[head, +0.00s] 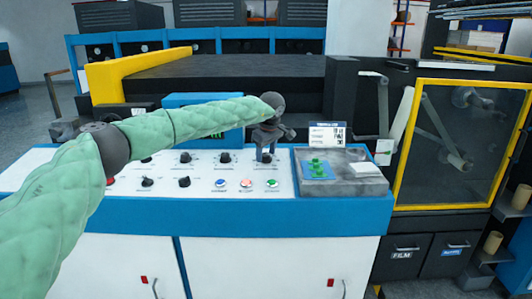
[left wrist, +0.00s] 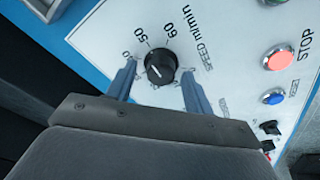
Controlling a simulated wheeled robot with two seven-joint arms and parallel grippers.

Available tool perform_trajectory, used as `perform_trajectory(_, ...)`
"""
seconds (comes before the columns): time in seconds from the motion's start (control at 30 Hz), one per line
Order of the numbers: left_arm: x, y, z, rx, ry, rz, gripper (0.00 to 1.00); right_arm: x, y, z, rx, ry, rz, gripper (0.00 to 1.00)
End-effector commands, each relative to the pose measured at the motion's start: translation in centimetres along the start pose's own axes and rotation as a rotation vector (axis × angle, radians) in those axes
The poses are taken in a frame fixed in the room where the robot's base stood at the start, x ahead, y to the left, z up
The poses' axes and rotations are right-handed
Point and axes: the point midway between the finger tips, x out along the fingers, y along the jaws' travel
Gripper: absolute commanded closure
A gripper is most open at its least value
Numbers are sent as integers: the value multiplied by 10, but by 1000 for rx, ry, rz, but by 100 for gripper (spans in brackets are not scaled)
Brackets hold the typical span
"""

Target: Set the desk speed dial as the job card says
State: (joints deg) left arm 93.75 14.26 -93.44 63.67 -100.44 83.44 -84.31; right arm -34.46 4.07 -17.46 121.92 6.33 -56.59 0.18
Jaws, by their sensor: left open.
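The speed dial (left wrist: 160,68) is a round black knob on the white desk panel, with "SPEED m/min" and the numbers 50 and 60 printed around it in the left wrist view. Its white mark is small, and I cannot read its setting surely. My left gripper (head: 265,157) is over the right part of the panel. My right gripper is not in view.
Several other black knobs, such as one at the front (head: 184,182), sit on the panel. Blue, red and green buttons (head: 246,184) line its front. The grey tray (head: 340,188) right of the panel holds green pieces on a blue pad and a white stack (head: 366,170).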

Motion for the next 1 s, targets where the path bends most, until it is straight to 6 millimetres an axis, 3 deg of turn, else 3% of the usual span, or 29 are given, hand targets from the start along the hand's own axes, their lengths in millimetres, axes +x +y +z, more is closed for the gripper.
perform_trajectory(0.17, -6, 0, 0, 0, 0, 0, 48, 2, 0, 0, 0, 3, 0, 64)
perform_trajectory(0.63, -69, 0, 0, 0, 0, 1, 48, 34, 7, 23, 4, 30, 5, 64)
perform_trajectory(1.0, -77, 0, 0, 0, -1, -1, 48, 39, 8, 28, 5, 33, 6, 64)
